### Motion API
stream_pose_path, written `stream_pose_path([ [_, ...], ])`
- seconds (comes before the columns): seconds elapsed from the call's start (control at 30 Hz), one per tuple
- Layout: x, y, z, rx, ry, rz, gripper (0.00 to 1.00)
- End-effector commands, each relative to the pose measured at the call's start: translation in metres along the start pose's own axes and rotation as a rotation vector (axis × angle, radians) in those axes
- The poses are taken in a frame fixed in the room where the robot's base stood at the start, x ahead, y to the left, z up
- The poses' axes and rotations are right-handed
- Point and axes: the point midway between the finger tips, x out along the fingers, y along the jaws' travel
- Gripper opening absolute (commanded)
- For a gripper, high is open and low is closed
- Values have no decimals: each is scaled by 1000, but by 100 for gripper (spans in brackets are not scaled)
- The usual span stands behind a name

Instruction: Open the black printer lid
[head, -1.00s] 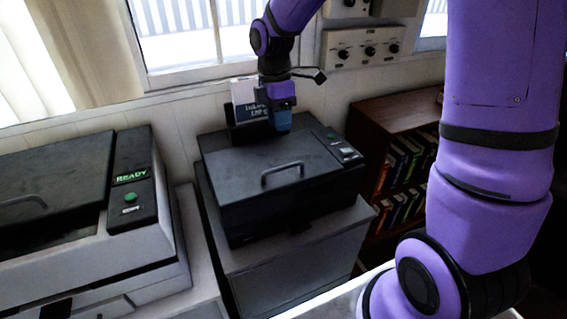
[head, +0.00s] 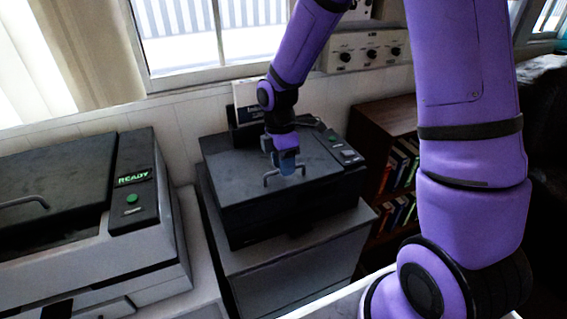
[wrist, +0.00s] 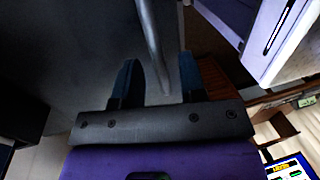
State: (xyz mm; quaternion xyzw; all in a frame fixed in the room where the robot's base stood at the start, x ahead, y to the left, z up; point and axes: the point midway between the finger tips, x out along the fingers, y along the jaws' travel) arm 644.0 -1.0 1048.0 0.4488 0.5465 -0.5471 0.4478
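The black printer (head: 262,225) stands on a grey cabinet in the middle of the head view. Its lid (head: 232,166) lies flat and closed, with a grey bar handle (head: 267,178) on top near the front. My gripper (head: 287,170) points down at the handle and hides part of it. In the wrist view, the handle (wrist: 151,40) runs between the two separated blue-black fingers of my gripper (wrist: 158,82). Gaps show between the bar and both fingers. I cannot tell how deep the bar sits between them.
A larger printer (head: 150,247) with a green READY display stands at the left. A small button panel (head: 340,148) is on the black printer's right side. A bookshelf (head: 375,118) is to the right, and a knob panel (head: 368,52) is on the wall behind.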

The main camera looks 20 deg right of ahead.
Motion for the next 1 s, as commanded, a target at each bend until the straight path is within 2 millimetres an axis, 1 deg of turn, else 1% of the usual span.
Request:
stream_pose_path([
  [0.23, 1, 0, 0, 1, 0, 1, 38],
  [0.27, 1, 0, 0, 1, 0, 1, 36],
  [0.3, 1, 0, 0, 1, 0, 1, 27],
  [0.37, 1, 0, 0, 1, 0, 1, 13],
  [0.4, 1, 0, 0, 1, 0, 1, 4],
  [0.43, 1, 0, 0, 1, 0, 1, 0],
  [0.77, -2, 1, 0, 1, 1, -10, 0],
  [0.87, -7, 2, 1, 2, 1, -35, 0],
  [1.0, -19, 6, 1, 3, 1, -96, 0],
])
